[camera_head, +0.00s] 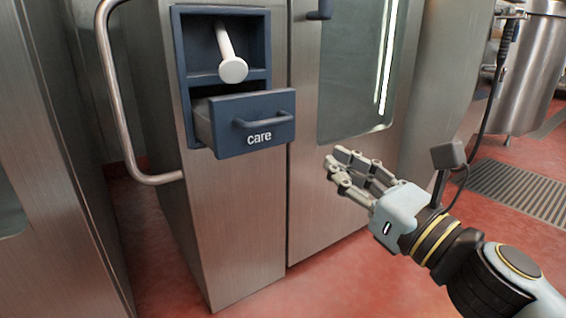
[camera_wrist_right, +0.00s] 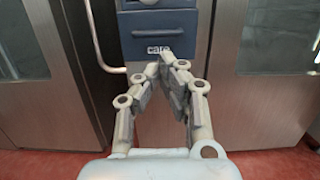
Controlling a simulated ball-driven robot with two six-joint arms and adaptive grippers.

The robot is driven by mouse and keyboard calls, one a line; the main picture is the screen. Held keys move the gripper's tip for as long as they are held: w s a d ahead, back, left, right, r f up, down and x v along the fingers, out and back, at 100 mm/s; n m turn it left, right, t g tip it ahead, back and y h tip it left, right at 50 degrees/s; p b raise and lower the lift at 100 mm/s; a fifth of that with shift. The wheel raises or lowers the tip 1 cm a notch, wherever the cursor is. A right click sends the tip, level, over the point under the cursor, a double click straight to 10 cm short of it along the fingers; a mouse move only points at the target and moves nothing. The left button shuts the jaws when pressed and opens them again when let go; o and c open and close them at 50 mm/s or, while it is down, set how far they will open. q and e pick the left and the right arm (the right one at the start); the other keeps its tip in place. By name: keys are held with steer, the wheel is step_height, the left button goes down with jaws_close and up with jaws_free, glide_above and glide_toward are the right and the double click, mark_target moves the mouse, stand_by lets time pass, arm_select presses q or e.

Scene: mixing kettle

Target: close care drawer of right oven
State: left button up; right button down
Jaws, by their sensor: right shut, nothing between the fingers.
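The blue care drawer (camera_head: 243,123) sticks out of the oven front in the head view, pulled open, with a handle and the word "care" on its face. It also shows in the right wrist view (camera_wrist_right: 153,34), beyond the fingertips. The steel oven (camera_head: 235,225) stands around it. My right gripper (camera_head: 337,160) is shut and empty, to the right of the drawer and apart from it in the head view. In the right wrist view its fingertips (camera_wrist_right: 163,62) overlap the drawer's lower edge. My left gripper is not in view.
A blue recess (camera_head: 202,50) above the drawer holds a white-ended knob (camera_head: 232,69). A curved steel handle (camera_head: 118,110) is at the left. A glass oven door (camera_head: 355,75) is to the right. Red floor (camera_head: 345,285) is clear below; a steel kettle (camera_head: 528,75) stands far right.

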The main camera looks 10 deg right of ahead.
steer(key=p, duration=0.2)
glide_toward(275, 124)
steer(key=x, duration=0.6)
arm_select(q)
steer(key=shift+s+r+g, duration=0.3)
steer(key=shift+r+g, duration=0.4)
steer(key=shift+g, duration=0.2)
arm_select(e)
steer(key=shift+w+a+r, duration=0.15)
steer(key=shift+w+a, duration=0.1)
steer(key=shift+w, duration=0.35)
